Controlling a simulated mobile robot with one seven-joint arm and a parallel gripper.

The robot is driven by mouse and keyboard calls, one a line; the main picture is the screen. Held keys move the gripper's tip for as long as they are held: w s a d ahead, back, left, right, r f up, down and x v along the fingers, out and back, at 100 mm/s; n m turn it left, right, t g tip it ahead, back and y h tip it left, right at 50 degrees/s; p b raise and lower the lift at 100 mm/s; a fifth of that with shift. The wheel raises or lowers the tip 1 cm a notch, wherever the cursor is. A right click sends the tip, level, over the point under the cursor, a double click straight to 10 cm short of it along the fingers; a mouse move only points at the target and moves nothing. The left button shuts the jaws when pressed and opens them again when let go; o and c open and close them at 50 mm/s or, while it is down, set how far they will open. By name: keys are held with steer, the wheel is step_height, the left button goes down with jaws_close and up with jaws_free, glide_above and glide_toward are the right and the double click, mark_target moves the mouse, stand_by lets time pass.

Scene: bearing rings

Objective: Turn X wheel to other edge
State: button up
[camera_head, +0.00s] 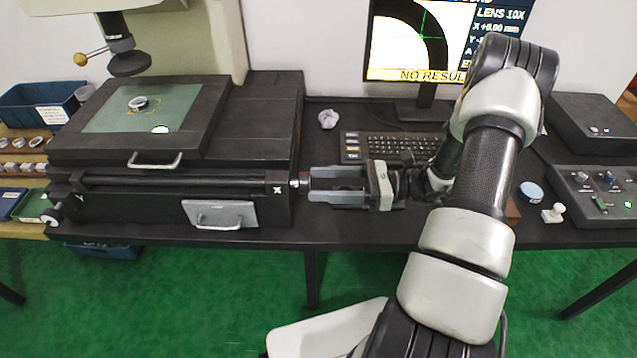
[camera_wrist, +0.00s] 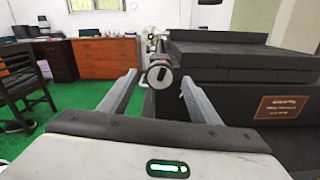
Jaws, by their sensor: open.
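The X wheel (camera_wrist: 160,75) is a small round dark knob with a pale mark on its face. It sits at the right end of the X rod on the measuring stage, by the white X label. In the head view it is partly hidden by my gripper (camera_head: 335,186). My gripper is open, pointing left at the wheel, with one finger on either side of it. In the wrist view the wheel shows between and beyond the two fingertips (camera_wrist: 157,90); I cannot tell whether they touch it. A bearing ring (camera_head: 138,103) lies on the stage's glass plate (camera_head: 180,104).
The black stage base (camera_head: 120,215) fills the left of the table. The monitor (camera_head: 408,40) shows a dark ring edge, a green cross and "NO RESULT". A keyboard (camera_head: 385,146) lies behind my gripper. A control box (camera_head: 590,190) and a small white piece (camera_head: 553,213) stand at right.

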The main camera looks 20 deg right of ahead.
steer(key=shift+w+a, duration=0.2)
steer(key=shift+a, duration=0.4)
steer(key=c, duration=1.1)
steer(key=shift+o, duration=0.2)
steer(key=shift+n, duration=0.4)
